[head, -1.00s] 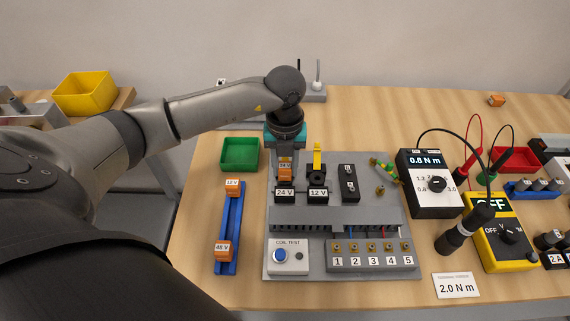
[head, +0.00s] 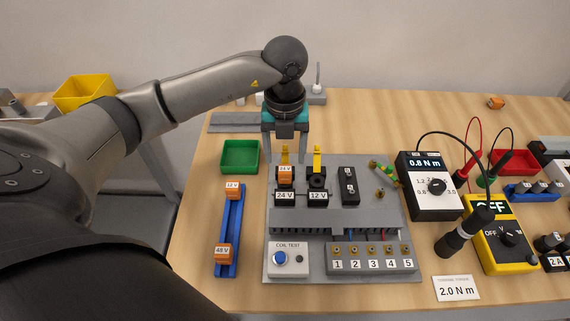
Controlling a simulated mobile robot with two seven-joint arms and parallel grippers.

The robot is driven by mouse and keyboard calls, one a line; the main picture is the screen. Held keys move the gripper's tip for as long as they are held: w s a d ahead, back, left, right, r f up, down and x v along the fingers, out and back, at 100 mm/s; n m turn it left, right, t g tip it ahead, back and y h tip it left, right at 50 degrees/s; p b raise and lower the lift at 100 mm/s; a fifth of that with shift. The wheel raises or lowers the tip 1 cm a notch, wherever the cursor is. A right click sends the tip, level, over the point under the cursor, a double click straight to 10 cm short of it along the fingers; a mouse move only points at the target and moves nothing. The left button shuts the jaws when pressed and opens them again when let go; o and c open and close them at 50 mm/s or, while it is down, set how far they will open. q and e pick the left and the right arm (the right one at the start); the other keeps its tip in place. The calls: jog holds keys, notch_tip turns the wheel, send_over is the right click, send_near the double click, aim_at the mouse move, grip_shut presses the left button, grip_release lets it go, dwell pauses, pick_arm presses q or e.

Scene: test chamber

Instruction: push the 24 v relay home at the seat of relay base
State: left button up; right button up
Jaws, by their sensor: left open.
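The orange 24 V relay (head: 285,175) stands upright in the black relay base labelled 24 V (head: 285,196), on the left of the grey panel. A yellow lever stands up behind it. I cannot tell whether the relay is fully down in its seat. My left gripper (head: 286,152) is open and empty, just above and behind the relay, apart from it. The 12 V base (head: 317,196) beside it has a yellow lever (head: 317,158) and no orange relay. My right gripper is not in view.
A blue rail (head: 229,232) with 12 V and 48 V relays lies left of the panel (head: 350,215). A green bin (head: 240,156) is behind it. A coil test box (head: 288,259) and numbered terminals are in front. Torque and OFF meters with cables stand right.

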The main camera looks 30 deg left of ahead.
aim_at(285, 169)
pick_arm(q)
notch_tip(285, 169, up, 10)
jog(key=shift+f, duration=0.25)
dwell(0.5)
